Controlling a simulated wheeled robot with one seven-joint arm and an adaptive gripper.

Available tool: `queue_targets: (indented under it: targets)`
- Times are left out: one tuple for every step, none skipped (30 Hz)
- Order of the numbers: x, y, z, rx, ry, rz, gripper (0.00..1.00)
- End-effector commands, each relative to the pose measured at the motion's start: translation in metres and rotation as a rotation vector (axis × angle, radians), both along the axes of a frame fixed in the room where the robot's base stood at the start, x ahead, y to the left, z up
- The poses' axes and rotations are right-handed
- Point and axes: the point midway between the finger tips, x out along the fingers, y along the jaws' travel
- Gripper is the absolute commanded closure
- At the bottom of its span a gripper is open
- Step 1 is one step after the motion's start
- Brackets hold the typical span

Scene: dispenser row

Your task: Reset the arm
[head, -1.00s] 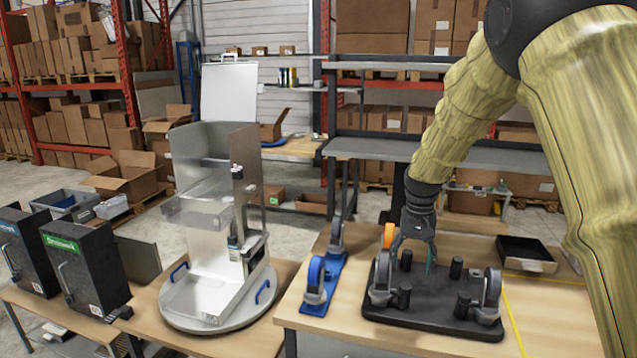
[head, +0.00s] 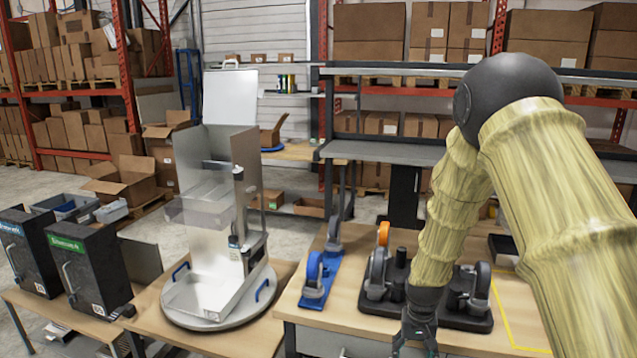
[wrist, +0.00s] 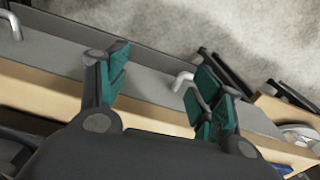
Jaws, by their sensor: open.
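My gripper (head: 415,335) hangs at the front edge of the right-hand wooden table in the head view, with its tips near the bottom of the picture. In the wrist view my gripper (wrist: 160,85) has its two teal-padded fingers spread apart with nothing between them. My arm comes down from the upper right and hides part of the black caster tray (head: 380,308). Grey-wheeled casters stand on that tray, behind my gripper.
A blue caster plate (head: 318,285) lies left of the tray. A clear dispenser (head: 215,200) stands on a round turntable (head: 190,315) further left. Two black boxes (head: 80,260) stand at far left. Yellow tape (head: 505,325) marks the table's right part.

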Motion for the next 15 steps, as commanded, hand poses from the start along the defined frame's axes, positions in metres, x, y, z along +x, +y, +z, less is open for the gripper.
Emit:
queue_targets:
  targets:
    - [-0.020,0.000,-0.031,-0.001,0.014,0.010,0.34]
    - [-0.031,0.000,-0.045,-0.001,0.015,0.017,0.34]
    - [-0.045,0.000,-0.063,-0.002,0.015,0.025,0.34]
    - [-0.056,0.001,-0.076,-0.003,0.017,0.031,0.34]
    - [-0.068,0.001,-0.088,-0.003,0.018,0.036,0.34]
    - [-0.085,0.001,-0.105,-0.003,0.018,0.044,0.34]
    - [-0.099,0.001,-0.116,-0.003,0.018,0.050,0.34]
    - [-0.113,0.001,-0.127,-0.003,0.019,0.056,0.34]
    - [-0.132,0.001,-0.141,-0.003,0.020,0.063,0.34]
    - [-0.145,0.001,-0.150,-0.003,0.021,0.069,0.34]
    - [-0.160,0.001,-0.160,-0.002,0.021,0.075,0.34]
    - [-0.180,0.002,-0.172,-0.002,0.024,0.084,0.34]
    - [-0.195,0.002,-0.181,-0.001,0.024,0.091,0.34]
    - [-0.211,0.003,-0.189,0.001,0.024,0.098,0.34]
    - [-0.232,0.004,-0.198,0.002,0.026,0.107,0.34]
